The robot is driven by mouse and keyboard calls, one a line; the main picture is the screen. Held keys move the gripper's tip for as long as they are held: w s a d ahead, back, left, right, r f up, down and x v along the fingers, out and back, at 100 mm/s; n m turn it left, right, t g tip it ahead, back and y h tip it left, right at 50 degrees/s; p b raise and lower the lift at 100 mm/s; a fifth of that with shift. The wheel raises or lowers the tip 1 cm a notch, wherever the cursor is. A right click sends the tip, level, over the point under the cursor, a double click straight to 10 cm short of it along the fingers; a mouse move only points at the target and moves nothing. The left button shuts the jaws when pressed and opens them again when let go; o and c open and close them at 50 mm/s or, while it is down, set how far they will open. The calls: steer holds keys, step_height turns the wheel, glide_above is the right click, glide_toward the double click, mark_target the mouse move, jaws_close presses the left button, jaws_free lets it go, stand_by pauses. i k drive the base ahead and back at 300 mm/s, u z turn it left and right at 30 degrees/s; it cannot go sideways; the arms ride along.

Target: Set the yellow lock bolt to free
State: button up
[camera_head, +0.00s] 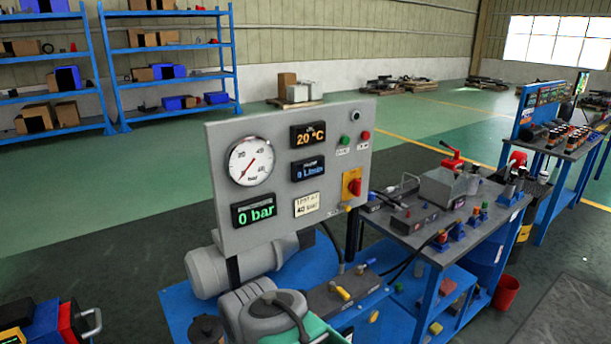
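Several small yellow parts are in view, and I cannot tell which one is the lock bolt. One yellow lever (343,295) sits on the dark block on the blue stand in front of me. A small yellow knob (347,208) is at the lower right edge of the grey gauge panel (285,227). My gripper is not in view.
The panel shows 0 bar and has a red switch (355,187) on a yellow plate. A workbench (434,254) with hoses and fittings stands close on the right. Blue shelves (108,54) are far left.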

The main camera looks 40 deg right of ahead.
mark_target(346, 205)
steer(key=k, duration=1)
steer(key=z, duration=1.7)
steer(key=i, duration=1.25)
steer(key=u, duration=2.25)
